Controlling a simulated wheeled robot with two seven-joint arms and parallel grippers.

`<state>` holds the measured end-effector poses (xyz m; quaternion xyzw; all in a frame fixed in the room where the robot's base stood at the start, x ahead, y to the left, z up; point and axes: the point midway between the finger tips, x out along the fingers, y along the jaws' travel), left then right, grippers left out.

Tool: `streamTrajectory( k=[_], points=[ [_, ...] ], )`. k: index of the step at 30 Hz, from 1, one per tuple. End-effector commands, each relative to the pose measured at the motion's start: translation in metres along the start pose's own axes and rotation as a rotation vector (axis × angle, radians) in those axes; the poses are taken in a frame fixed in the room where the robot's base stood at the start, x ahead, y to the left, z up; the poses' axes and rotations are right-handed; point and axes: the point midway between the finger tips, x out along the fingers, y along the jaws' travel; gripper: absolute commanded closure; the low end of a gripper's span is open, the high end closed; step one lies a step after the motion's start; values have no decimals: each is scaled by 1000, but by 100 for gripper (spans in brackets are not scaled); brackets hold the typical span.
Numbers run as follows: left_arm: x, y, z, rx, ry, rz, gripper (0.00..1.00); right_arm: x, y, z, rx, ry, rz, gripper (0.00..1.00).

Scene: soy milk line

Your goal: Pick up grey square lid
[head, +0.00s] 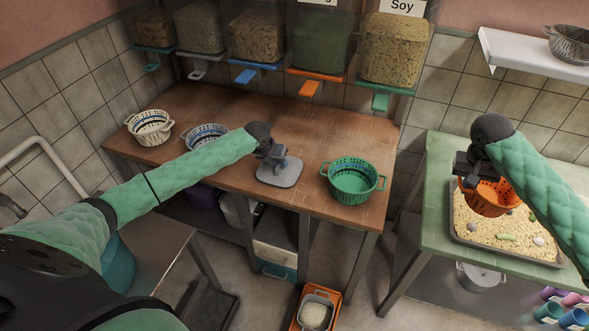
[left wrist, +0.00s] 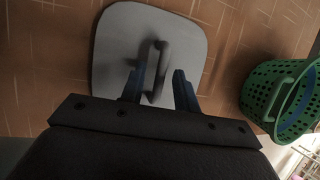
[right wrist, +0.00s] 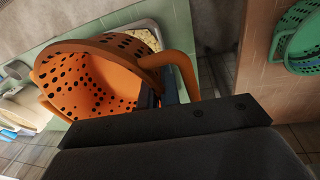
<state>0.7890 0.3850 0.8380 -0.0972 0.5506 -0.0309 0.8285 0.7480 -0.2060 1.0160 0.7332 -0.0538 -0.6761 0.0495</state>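The grey square lid (head: 279,173) lies flat on the brown table, left of the green colander. It also shows in the left wrist view (left wrist: 120,40), with an upright loop handle (left wrist: 158,70) at its middle. My left gripper (head: 274,157) is directly over the lid. Its two fingers (left wrist: 158,88) are apart, one on each side of the handle, with a gap on both sides. My right gripper (head: 468,178) is at the orange colander (head: 492,197) over the green table. In the right wrist view its fingers are at the rim and handle of the orange colander (right wrist: 110,75), which is tilted.
A green colander (head: 353,181) stands right of the lid on the brown table (head: 235,104). A white colander (head: 150,127) and a blue-grey colander (head: 207,135) stand at the left. A tray of soybeans (head: 515,245) is under the orange colander. Grain dispensers (head: 395,50) hang behind.

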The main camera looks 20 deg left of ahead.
Motion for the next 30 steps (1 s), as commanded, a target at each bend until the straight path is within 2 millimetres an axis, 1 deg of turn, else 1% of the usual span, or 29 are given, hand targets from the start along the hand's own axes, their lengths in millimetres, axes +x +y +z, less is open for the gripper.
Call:
streamTrajectory(
  k=[1,4,13,17,20,24,30],
  points=[
    [0,0,0,0,0,0,80,0,0,0,0,0,0,100],
    [0,0,0,0,0,0,99,0,0,0,0,0,0,100],
    [-1,0,0,0,0,0,100,0,0,0,0,0,0,100],
    [-4,0,2,1,-2,1,100,4,-1,0,0,0,0,100],
    [-12,-1,6,2,-2,2,100,12,-2,1,0,0,0,100],
    [-34,-6,15,3,-5,2,100,26,-4,2,0,0,0,100],
    [-47,-51,24,3,-4,-3,100,41,-6,3,0,0,0,100]
  ],
)
